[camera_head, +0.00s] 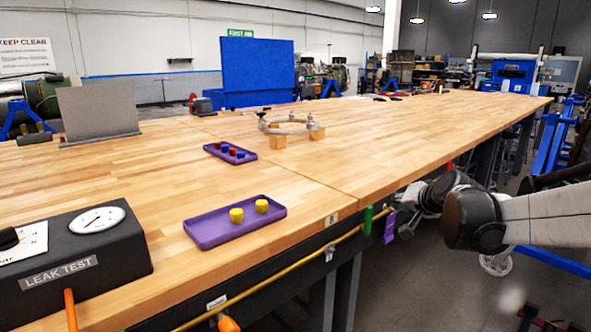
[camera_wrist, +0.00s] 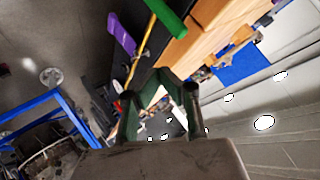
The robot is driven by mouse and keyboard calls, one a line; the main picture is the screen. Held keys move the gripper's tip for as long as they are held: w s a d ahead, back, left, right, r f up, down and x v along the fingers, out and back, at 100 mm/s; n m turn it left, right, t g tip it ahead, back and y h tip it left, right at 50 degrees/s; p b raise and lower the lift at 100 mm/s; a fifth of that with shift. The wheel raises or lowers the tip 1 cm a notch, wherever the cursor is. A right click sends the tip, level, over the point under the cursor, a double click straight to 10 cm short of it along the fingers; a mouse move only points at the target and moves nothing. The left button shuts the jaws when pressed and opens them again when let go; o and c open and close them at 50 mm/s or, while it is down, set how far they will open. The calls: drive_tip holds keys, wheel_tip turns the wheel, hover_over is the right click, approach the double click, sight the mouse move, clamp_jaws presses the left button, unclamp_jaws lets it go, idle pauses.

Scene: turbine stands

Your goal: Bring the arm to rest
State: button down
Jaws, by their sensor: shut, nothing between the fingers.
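My arm (camera_head: 545,217) comes in from the right edge of the head view, beside the wooden workbench's front edge. My gripper (camera_head: 407,208) is at its far end, close to the bench side, small and partly hidden in the head view. In the wrist view my gripper's dark green fingers (camera_wrist: 163,78) come together, shut, and I see nothing held between them. The wooden workbench (camera_head: 330,165) shows at upper right of the wrist view, tilted.
A green handle (camera_head: 367,219) and a purple piece (camera_head: 390,227) hang at the bench edge near my gripper, along a yellow rail (camera_head: 270,277). A purple tray (camera_head: 206,235) with yellow pieces, a leak-test box (camera_head: 120,255) and a ring fixture (camera_head: 290,126) stand on the bench.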

drive_tip(key=s+a+n+g, duration=0.1)
drive_tip(key=s+a, duration=0.2)
drive_tip(key=s, duration=0.6)
drive_tip(key=s+a+n+g, duration=0.1)
drive_tip(key=s+a+n, duration=0.15)
drive_tip(key=s, duration=0.55)
drive_tip(key=s+a+f+n+g+h, duration=0.1)
drive_tip(key=s+f, duration=0.2)
drive_tip(key=s, duration=0.6)
drive_tip(key=s+a+f+n+g+h, duration=0.1)
drive_tip(key=s+f, duration=0.3)
drive_tip(key=s, duration=0.6)
wheel_tip(320, 180, up, 13)
drive_tip(key=p, duration=1.3)
drive_tip(key=shift+r, duration=0.2)
drive_tip(key=shift+w+a, duration=0.1)
